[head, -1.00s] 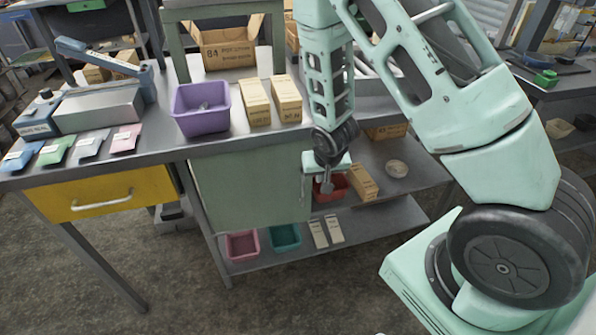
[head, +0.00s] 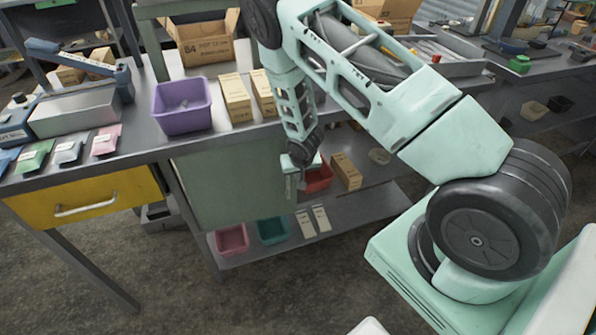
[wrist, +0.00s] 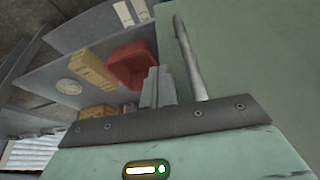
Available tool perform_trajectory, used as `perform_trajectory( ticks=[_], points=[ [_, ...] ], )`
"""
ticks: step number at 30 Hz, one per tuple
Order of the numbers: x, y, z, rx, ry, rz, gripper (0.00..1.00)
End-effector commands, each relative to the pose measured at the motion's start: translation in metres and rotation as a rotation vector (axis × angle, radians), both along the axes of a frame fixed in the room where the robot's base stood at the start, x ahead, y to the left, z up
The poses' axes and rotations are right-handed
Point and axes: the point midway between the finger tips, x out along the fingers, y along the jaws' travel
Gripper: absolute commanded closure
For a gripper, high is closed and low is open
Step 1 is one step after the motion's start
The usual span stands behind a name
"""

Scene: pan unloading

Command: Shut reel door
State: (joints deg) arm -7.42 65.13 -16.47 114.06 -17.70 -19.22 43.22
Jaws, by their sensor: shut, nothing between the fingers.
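The door is a grey-green panel (head: 230,185) under the workbench. It covers the left part of the shelf space, and the right part stands open. In the wrist view the door (wrist: 245,55) fills the right side, with a long grey bar handle (wrist: 190,58) near its edge. My gripper (head: 298,192) is low by the door's right edge in the head view. In the wrist view my gripper's fingers (wrist: 158,88) are together and empty, beside the handle on the open side. I cannot tell whether they touch it.
A red bin (head: 318,179) and a cardboard box (head: 346,172) sit on the shelf just right of my gripper. Pink (head: 231,239) and teal (head: 272,230) bins stand on the lower shelf. A purple bin (head: 182,108) and boxes stand on the benchtop above.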

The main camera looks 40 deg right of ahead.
Motion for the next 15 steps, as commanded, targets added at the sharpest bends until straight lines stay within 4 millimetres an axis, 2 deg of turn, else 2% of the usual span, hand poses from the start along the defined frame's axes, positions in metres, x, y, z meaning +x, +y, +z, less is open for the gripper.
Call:
perform_trajectory(
  ticks=[15],
  points=[
    [0.0090,-0.0044,-0.0007,0.002,-0.002,0.016,1.00]
  ],
)
